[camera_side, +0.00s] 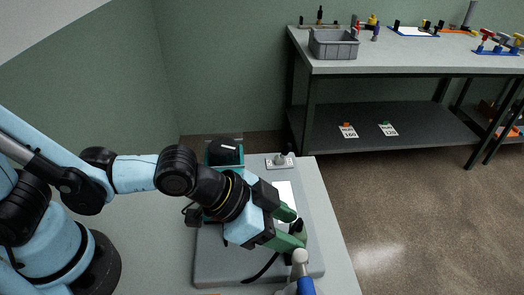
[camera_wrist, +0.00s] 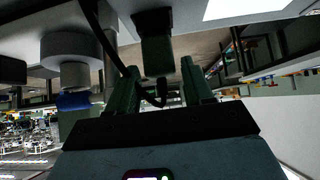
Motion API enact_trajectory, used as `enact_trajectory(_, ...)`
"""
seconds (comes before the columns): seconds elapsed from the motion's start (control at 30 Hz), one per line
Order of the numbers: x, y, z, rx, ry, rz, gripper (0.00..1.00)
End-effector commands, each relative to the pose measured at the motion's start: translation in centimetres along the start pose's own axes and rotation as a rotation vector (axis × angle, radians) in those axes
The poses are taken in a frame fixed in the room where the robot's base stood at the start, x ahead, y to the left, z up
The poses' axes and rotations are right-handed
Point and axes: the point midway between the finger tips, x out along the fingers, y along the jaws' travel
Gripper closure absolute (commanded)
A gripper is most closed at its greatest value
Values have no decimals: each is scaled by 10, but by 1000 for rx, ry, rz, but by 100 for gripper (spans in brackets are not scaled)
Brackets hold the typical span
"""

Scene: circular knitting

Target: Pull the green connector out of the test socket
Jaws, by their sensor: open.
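My gripper (camera_side: 296,229) is open over the right part of a grey base plate (camera_side: 222,262), its two green fingers apart. In the side view a small dark, greenish piece (camera_side: 299,227) stands at the fingertips; it looks like the connector, but the socket under it is hidden. In the wrist view my gripper (camera_wrist: 160,68) shows as two green fingers. A dark green-black block (camera_wrist: 156,52) lies just beyond and between them, with a black cable curving nearby. I cannot tell whether the fingers touch it.
A blue and white cylindrical post (camera_side: 302,272) stands close by the lower finger. A black cable (camera_side: 262,268) lies on the plate. A metal bracket with a knob (camera_side: 281,160) and a teal box (camera_side: 224,154) are at the back. A bench with a grey bin (camera_side: 333,44) stands behind.

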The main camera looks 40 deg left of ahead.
Motion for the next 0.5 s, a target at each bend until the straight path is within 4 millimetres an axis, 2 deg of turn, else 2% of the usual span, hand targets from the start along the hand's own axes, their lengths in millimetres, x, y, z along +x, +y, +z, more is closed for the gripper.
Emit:
enact_trajectory(0.3,25,0,0,0,0,0,49)
enact_trajectory(0.5,33,0,0,0,0,0,49)
